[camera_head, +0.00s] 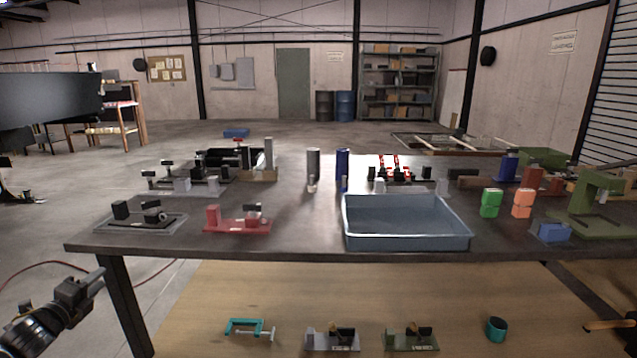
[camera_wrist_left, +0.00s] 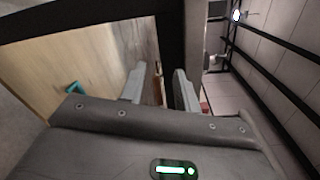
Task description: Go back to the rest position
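My left gripper (camera_head: 94,279) is at the lower left in the head view, in front of the table's left front corner and apart from it. In the left wrist view its two grey fingers (camera_wrist_left: 158,82) stand apart with nothing between them, so it is open and empty. My right gripper is not in view.
The dark table (camera_head: 300,247) bears a blue-grey tray (camera_head: 405,243), a red fixture (camera_head: 237,226), a green block (camera_head: 491,203), an orange block (camera_head: 522,203) and a green press (camera_head: 597,205). A teal clamp (camera_head: 247,328) lies on the lower shelf. Floor left of the table is mostly free.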

